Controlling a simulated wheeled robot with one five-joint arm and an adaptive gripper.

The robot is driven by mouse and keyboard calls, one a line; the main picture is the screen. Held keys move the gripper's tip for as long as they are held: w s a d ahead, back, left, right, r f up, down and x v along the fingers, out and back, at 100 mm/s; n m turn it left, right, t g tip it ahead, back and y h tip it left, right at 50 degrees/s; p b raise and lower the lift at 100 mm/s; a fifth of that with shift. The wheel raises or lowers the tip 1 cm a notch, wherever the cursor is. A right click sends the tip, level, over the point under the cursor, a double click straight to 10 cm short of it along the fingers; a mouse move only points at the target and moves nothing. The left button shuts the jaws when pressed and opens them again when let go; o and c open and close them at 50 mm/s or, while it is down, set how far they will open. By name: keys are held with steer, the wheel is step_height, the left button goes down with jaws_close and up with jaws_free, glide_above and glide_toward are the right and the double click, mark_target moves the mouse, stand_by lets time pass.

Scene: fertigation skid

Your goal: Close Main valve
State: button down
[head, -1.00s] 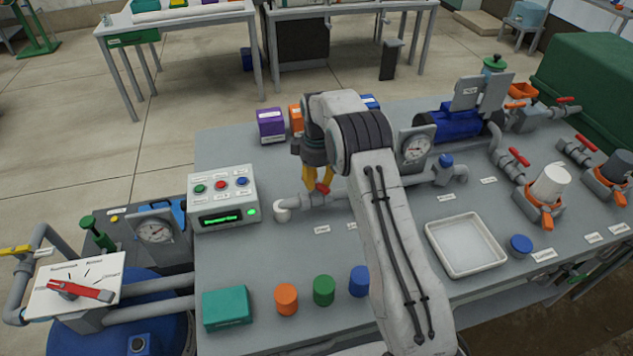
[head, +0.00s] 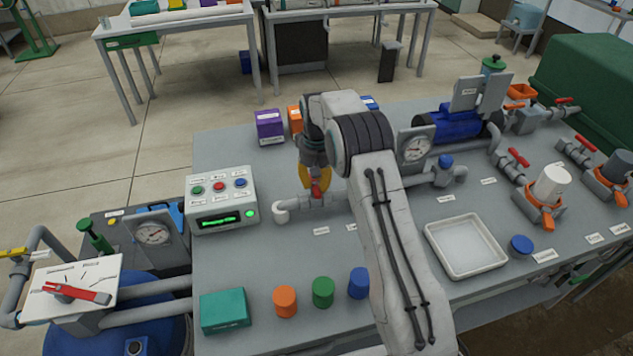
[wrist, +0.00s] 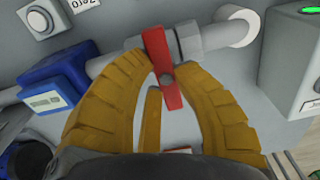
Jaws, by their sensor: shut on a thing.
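A valve with a red lever (head: 316,191) sits on the grey pipe (head: 345,193) near the middle of the skid table. In the wrist view the red lever (wrist: 163,60) lies roughly crosswise to the pipe. The label by it is too small to read, so I cannot confirm it is the Main valve. My gripper (head: 316,180) points down over this valve. Its yellow fingers (wrist: 166,78) are closed around the lever, one on each side, and partly hide it in the head view.
A control box (head: 222,200) stands left of the valve, and a pressure gauge (head: 416,148) to its right. A blue device (wrist: 60,85) sits along the pipe. Colored caps, a teal box (head: 224,310) and a white tray (head: 466,246) stand toward the front. Other red-lever valves are at right.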

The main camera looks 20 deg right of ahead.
mark_target(316, 183)
stand_by(0.4)
steer(key=c, duration=0.9)
jaws_free()
steer(key=shift+c, duration=0.2)
steer(key=shift+r, duration=0.1)
step_height(316, 183, up, 12)
